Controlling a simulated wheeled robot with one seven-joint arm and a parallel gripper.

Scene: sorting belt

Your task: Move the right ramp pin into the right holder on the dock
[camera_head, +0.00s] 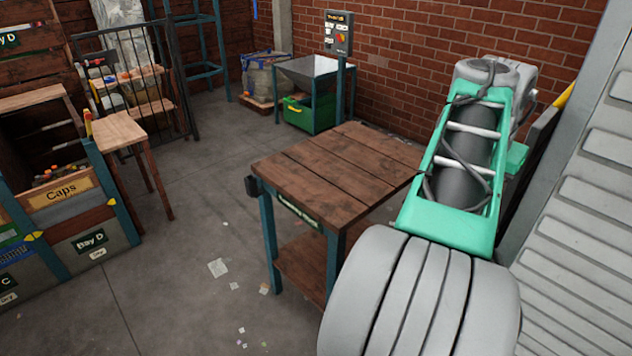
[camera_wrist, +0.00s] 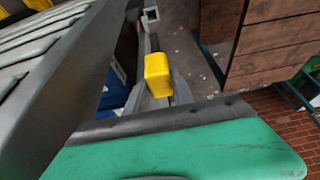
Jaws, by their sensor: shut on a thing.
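In the wrist view, a yellow block-shaped piece (camera_wrist: 157,72), which looks like the ramp pin, sits between the grey fingers of my gripper (camera_wrist: 160,92). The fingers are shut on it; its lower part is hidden.
A wooden table (camera_head: 335,172) with a lower shelf and blue legs stands left of my arm. The grey slatted belt (camera_head: 590,240) runs along the right, with a dark yellow-edged panel (camera_head: 541,140) beside it. Open floor (camera_head: 190,250) lies left of the table.

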